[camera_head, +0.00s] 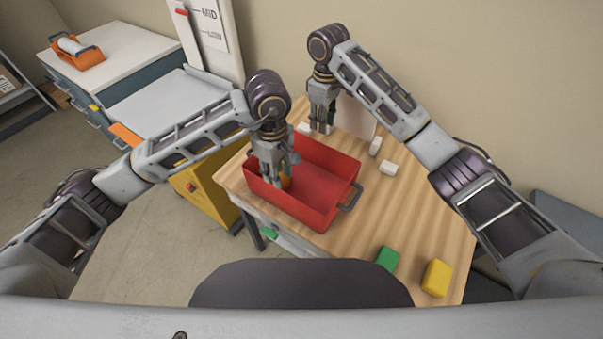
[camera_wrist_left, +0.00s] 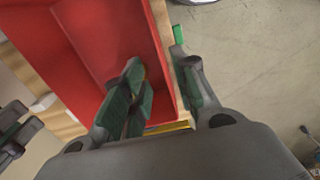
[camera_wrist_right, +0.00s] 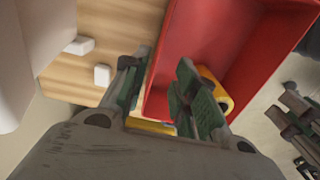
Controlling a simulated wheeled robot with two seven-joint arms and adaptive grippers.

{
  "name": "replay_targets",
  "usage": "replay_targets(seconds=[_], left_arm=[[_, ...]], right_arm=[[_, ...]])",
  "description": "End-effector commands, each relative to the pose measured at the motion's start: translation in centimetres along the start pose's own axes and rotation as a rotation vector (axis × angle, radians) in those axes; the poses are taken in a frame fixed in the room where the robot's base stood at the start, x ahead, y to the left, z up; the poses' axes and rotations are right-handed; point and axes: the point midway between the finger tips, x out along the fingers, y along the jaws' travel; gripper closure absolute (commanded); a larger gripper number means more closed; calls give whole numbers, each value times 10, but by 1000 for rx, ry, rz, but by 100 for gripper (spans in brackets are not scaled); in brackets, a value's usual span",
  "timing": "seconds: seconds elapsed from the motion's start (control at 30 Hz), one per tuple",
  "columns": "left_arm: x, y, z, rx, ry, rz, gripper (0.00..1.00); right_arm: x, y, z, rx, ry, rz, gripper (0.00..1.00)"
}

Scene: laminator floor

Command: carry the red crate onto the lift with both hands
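The red crate (camera_head: 318,188) stands on the wooden table (camera_head: 400,220), a grey handle on its right end. A yellow item (camera_wrist_right: 213,88) lies inside it. My left gripper (camera_head: 275,165) is at the crate's left end; in the left wrist view its open fingers (camera_wrist_left: 160,92) straddle the crate wall, with a gap. My right gripper (camera_head: 322,118) is at the far side; in the right wrist view its open fingers (camera_wrist_right: 160,85) are on either side of the wall. Contact cannot be told. The lift, with a pale platform (camera_head: 160,97) and yellow body (camera_head: 205,192), stands left of the table.
A green block (camera_head: 387,258) and a yellow block (camera_head: 437,278) lie at the table's near right. The lift's mast (camera_head: 213,40) rises behind the platform. A drawer cabinet (camera_head: 120,47) with an orange holder stands farther left.

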Motion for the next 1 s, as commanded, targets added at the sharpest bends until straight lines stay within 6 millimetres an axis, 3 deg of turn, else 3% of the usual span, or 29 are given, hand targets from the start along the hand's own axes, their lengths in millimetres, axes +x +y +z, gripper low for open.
replay_targets(seconds=[0.63, 1.0], left_arm=[[3, 0, 0, 0, 0, 0, 71], [35, -1, 0, 0, -1, -3, 71]], right_arm=[[3, 0, 0, 0, 0, 0, 71], [35, 0, 1, 0, -3, -2, 71]])
